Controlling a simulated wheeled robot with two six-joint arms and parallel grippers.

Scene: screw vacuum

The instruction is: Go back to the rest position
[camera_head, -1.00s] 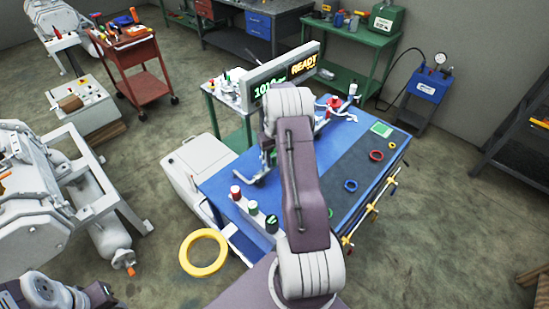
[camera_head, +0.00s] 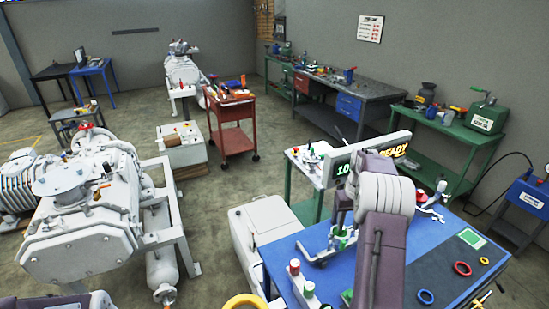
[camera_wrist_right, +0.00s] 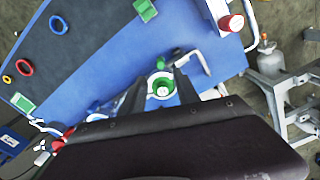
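My right gripper (camera_head: 341,216) is over the blue workbench (camera_head: 290,258), left of my own right arm. The right wrist view shows its dark fingers (camera_wrist_right: 160,84) spread apart. In the head view green also shows under the gripper (camera_head: 343,238). Nothing is seen clamped.
A display reading READY (camera_head: 370,160) stands at the bench's back. Coloured rings, including a red one (camera_head: 462,268) and a blue one (camera_head: 426,297), lie at the right. A metal bracket (camera_head: 318,252) is beside the gripper. A large yellow ring (camera_head: 243,301) is at the bottom.

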